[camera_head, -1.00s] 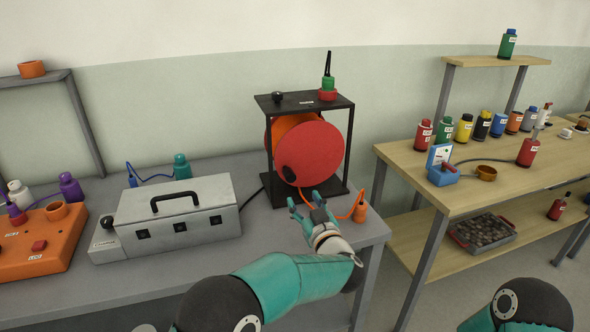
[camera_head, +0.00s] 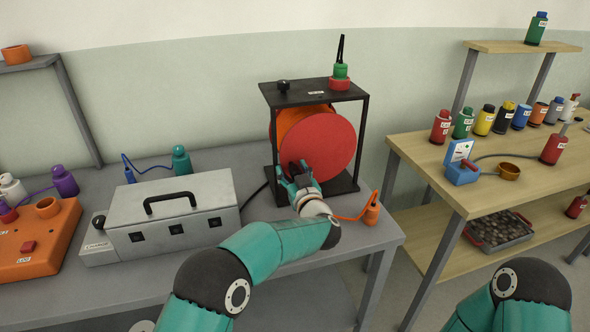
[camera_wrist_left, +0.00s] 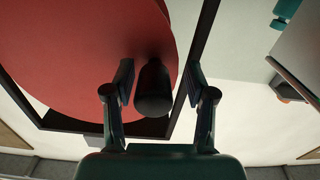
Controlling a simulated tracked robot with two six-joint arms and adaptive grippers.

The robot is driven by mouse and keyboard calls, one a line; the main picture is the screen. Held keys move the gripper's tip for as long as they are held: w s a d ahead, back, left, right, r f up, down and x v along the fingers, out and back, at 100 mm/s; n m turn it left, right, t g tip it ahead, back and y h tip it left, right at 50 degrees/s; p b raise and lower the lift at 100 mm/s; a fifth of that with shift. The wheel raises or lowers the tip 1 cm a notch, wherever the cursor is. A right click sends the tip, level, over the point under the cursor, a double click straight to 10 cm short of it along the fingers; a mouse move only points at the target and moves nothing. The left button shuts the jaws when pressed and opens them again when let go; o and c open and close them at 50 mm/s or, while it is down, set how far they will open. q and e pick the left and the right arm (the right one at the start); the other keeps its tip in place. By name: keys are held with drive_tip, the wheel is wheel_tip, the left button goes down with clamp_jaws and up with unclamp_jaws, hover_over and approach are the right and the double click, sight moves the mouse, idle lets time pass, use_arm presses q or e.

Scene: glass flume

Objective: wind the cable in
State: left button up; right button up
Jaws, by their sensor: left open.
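The cable reel (camera_head: 325,145) is a red-faced drum with an orange rim, set in a black open frame (camera_head: 362,140) on the grey bench. An orange cable (camera_head: 350,217) runs from the reel's foot to an orange plug (camera_head: 371,212) near the bench's right corner. My left gripper (camera_head: 297,172) is at the lower left of the red face, over the reel's dark crank knob. In the left wrist view the black knob (camera_wrist_left: 154,88) stands between the two open fingers (camera_wrist_left: 158,85), with a gap on each side. The red disc (camera_wrist_left: 90,50) is behind it.
A grey metal case (camera_head: 172,205) with a black handle stands left of the reel, and an orange box (camera_head: 35,240) further left. A wooden table (camera_head: 420,165) with several bottles stands right, beyond a gap. A green-capped item (camera_head: 341,72) stands on the frame's top.

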use_arm(q)
drive_tip(key=shift+d, duration=0.15)
drive_tip(key=shift+c, duration=0.7)
drive_tip(key=shift+d, duration=0.15)
clamp_jaws()
drive_tip(key=f+n+b, duration=0.2)
drive_tip(key=b, duration=0.1)
drive_tip(key=shift+w+d, duration=0.1)
drive_tip(key=shift+d, duration=0.15)
drive_tip(key=shift+f+b, duration=0.1)
drive_tip(key=shift+b, duration=0.25)
drive_tip(key=shift+d+n, duration=0.1)
drive_tip(key=shift+n, duration=0.3)
